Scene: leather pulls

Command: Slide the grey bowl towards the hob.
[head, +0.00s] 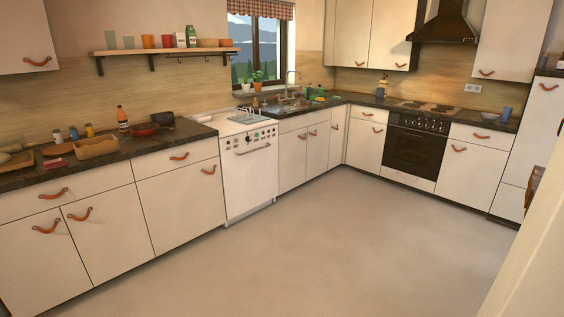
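A small pale grey bowl (490,116) sits on the dark counter at the far right, to the right of the hob. The hob (424,107) is set in the same counter above the black oven, with several dark plates on a light top. A short stretch of bare counter lies between the hob and the bowl. The bowl is far away and small in view. My gripper is not in view.
The oven (414,147) is shut below the hob, and a dark hood (446,22) hangs above. The grey floor (320,245) is open and clear. A pale upright surface fills the lower right edge.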

